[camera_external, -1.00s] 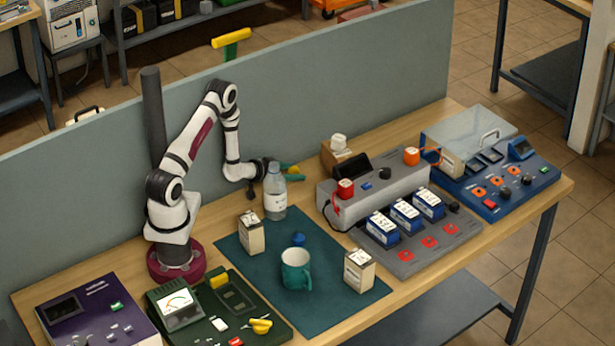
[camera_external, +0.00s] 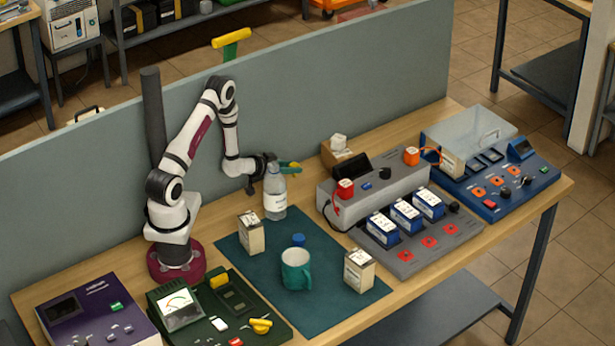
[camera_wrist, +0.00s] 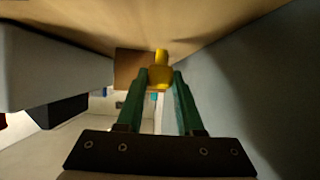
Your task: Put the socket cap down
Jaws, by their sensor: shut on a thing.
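A small yellow piece, apparently the socket cap (camera_wrist: 160,76), sits between the green fingertips of my gripper (camera_wrist: 159,88) in the wrist view. My gripper (camera_external: 290,168) is shut on it. In the external view the gripper points right, behind and above the clear bottle (camera_external: 275,194), and only a little yellow shows at the fingertips. The cap is held above the wooden bench (camera_external: 455,108), near the grey partition (camera_external: 330,95). I cannot tell the exact gap to the bench.
A brown box (camera_external: 341,155) stands beyond the fingertips. The grey charger (camera_external: 378,180) with blue batteries is to the right. A teal mug (camera_external: 296,270), a blue cap (camera_external: 298,240) and two pale batteries stand on the dark mat (camera_external: 330,315). Bare wood lies between bottle and box.

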